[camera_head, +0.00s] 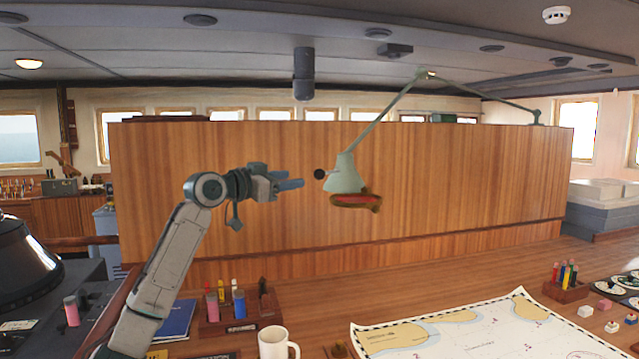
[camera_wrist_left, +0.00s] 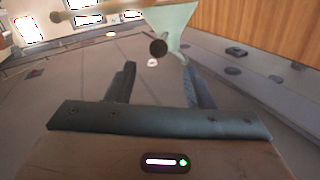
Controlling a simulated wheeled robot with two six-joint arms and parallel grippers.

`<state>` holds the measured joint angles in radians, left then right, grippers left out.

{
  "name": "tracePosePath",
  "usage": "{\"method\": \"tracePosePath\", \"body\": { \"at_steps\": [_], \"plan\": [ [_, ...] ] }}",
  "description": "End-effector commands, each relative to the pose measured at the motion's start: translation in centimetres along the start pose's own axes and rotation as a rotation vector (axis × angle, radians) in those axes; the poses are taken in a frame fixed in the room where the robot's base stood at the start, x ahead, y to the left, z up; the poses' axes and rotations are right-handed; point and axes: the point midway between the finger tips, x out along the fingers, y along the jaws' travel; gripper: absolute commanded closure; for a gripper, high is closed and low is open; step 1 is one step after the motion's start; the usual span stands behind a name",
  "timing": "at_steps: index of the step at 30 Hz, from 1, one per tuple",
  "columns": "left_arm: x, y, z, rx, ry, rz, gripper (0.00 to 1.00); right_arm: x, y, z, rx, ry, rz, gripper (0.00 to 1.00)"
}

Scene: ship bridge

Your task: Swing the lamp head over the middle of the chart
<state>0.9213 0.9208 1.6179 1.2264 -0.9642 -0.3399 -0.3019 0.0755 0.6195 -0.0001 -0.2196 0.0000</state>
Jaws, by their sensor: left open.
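The pale green lamp head (camera_head: 345,177) hangs from a jointed arm (camera_head: 390,105) in front of the wooden partition. A dark round knob (camera_head: 319,175) sticks out of its left side. A brown rim with red inside shows at its lower end. The chart (camera_head: 455,335) lies on the desk, to the lower right of the lamp head in the picture. My left gripper (camera_head: 302,184) is open and empty, just left of the knob. In the left wrist view the knob (camera_wrist_left: 158,47) shows between and beyond the open fingers (camera_wrist_left: 158,72). My right gripper is out of view.
A white mug (camera_head: 276,344) and a wooden pen holder (camera_head: 240,312) stand on the desk left of the chart. Another pen holder (camera_head: 566,285) and small blocks stand at the right. The wooden partition (camera_head: 230,215) rises behind the lamp. The air around the lamp head looks clear.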

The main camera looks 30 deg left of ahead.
Motion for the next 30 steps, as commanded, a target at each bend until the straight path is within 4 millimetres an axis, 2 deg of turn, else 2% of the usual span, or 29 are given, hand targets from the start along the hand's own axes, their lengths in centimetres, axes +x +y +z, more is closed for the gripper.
{"method": "tracePosePath", "body": {
  "at_steps": [5,12,18,23,30],
  "plan": [
    [2.1,0.0,-0.5,-0.005,0.002,0.003,0.53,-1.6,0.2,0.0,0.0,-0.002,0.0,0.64],
    [6.6,0.0,-0.7,-0.006,0.001,0.003,0.53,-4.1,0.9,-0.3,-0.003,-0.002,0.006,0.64],
    [9.4,0.0,-0.5,-0.004,0.001,0.002,0.53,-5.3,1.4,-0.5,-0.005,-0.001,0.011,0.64],
    [10.3,0.0,-0.2,-0.001,0.0,0.001,0.53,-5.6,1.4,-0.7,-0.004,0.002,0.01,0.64],
    [10.5,0.0,-0.1,0.0,0.0,0.0,0.53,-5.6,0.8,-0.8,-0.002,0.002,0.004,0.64]
  ]
}}
